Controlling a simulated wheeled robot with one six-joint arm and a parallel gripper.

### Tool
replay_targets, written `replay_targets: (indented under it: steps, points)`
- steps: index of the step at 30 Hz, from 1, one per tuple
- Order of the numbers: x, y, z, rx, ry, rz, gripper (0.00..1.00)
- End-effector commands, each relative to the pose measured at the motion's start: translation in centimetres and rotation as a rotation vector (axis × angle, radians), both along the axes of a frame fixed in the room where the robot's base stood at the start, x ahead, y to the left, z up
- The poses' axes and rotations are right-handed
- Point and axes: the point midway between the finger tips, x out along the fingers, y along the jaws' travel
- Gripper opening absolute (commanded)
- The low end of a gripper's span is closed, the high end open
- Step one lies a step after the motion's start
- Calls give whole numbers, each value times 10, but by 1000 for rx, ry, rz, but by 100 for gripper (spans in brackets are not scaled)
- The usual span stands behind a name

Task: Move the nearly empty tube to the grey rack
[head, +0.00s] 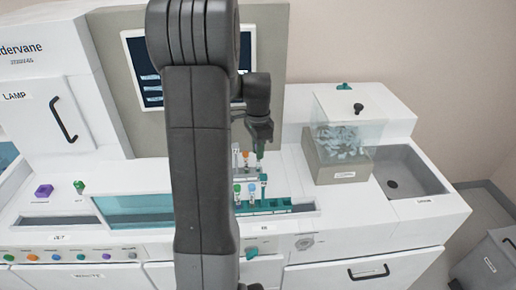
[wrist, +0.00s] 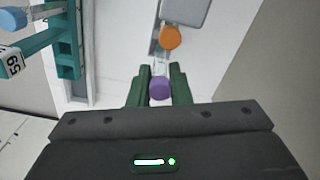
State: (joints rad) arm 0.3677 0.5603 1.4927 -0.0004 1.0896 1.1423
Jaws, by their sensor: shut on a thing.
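My gripper (wrist: 160,84) has its green fingers shut on a clear tube with a purple cap (wrist: 160,88). The tube's clear body points away from the wrist camera, and its fill cannot be told. In the head view my gripper (head: 260,153) hangs over the back of the teal rack (head: 262,208), and the held tube is too small to make out. A grey block (wrist: 186,10), which looks like the grey rack, is at the top of the wrist view. An orange-capped tube (wrist: 170,38) stands at its near edge.
Green-capped (head: 237,188) and blue-capped (head: 251,188) tubes stand in the teal rack. The teal rack (wrist: 66,40) also shows at left in the wrist view, with a blue-capped tube (wrist: 12,18). A clear-lidded box (head: 343,150) and a sink (head: 405,175) are to the right.

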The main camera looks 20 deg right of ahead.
Motion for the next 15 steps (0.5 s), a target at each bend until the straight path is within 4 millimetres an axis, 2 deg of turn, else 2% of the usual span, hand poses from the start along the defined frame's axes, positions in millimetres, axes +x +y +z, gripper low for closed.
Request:
replay_targets:
  steps: [15]
  points:
    - [0,0,-10,0,1,0,5]
